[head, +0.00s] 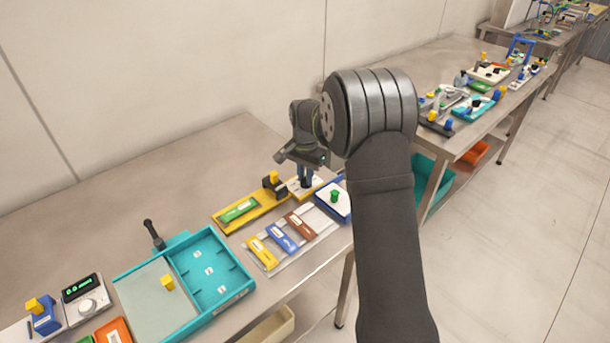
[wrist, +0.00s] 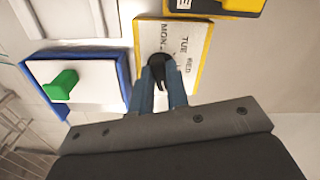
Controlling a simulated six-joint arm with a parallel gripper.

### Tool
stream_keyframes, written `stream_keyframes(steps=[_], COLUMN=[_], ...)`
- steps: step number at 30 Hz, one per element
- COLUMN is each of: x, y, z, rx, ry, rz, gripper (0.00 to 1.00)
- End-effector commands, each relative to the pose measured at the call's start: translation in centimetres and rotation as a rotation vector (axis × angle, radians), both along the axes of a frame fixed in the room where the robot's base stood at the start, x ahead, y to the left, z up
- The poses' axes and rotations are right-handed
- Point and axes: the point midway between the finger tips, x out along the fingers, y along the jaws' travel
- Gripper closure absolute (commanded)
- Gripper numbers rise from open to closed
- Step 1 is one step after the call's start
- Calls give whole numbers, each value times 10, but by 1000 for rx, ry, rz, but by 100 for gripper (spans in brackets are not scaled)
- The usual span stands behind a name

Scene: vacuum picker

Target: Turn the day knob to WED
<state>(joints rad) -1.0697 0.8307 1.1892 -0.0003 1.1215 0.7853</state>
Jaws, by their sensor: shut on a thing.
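The day knob (wrist: 156,68) is a dark round knob on a pale plate (wrist: 196,68) with yellow edges, seen in the wrist view. In the head view my gripper (head: 305,183) reaches down onto the plate (head: 297,188), and the knob is hidden there.
A blue-edged white box with a green knob (wrist: 61,85) stands close beside the plate. A yellow board (head: 228,222) with a green block lies to the left. A grey rack (head: 266,267) of coloured blocks and a teal tray (head: 244,283) are nearer.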

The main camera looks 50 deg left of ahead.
Motion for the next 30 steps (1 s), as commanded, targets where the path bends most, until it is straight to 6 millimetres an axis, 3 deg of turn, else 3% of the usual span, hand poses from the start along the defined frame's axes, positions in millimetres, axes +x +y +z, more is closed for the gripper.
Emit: stream_keyframes(steps=[30], x=[3], y=[-3], z=[0], rx=[-1], ry=[1], rz=[954], gripper=[100])
